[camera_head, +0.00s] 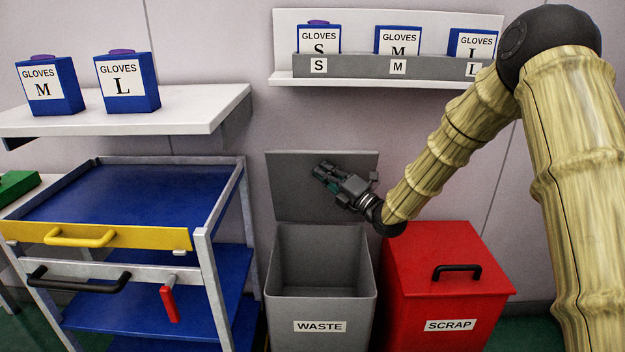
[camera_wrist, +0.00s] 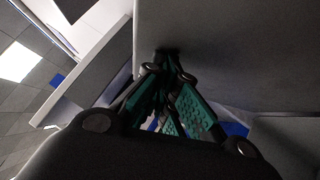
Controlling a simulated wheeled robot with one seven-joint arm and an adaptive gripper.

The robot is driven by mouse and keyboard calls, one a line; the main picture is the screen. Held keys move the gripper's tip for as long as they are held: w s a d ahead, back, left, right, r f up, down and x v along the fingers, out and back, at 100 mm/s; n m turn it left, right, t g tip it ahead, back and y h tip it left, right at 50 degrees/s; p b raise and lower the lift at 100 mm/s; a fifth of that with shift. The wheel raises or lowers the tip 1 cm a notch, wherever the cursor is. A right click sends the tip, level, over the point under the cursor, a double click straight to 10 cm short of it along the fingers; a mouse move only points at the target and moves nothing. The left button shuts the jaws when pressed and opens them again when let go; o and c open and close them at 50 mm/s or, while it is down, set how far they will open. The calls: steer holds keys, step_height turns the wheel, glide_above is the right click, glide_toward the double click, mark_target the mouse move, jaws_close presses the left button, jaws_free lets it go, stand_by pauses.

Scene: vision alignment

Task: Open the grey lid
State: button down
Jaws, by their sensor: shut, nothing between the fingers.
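The grey lid (camera_head: 290,190) stands upright at the back of the grey WASTE bin (camera_head: 320,312), which is open and looks empty inside. My gripper (camera_head: 322,172) is in front of the raised lid, above the bin's mouth, pointing left. In the wrist view the fingers of my gripper (camera_wrist: 166,60) come together with nothing between them. The lid's grey surface (camera_wrist: 230,50) fills the upper right there, close to the fingertips. I cannot tell whether they touch it.
A red SCRAP bin (camera_head: 440,265) with a shut lid and black handle stands right of the grey bin. A blue cart (camera_head: 130,195) with a yellow drawer is on the left. Glove boxes (camera_head: 128,84) sit on a shelf (camera_head: 190,105), and a grey rack (camera_head: 350,66) hangs above.

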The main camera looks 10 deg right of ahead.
steer(key=w, duration=0.1)
steer(key=w+d+r, duration=0.1)
steer(key=w, duration=0.1)
steer(key=shift+r+b, duration=0.2)
steer(key=shift+b, duration=0.1)
steer(key=shift+a, duration=0.1)
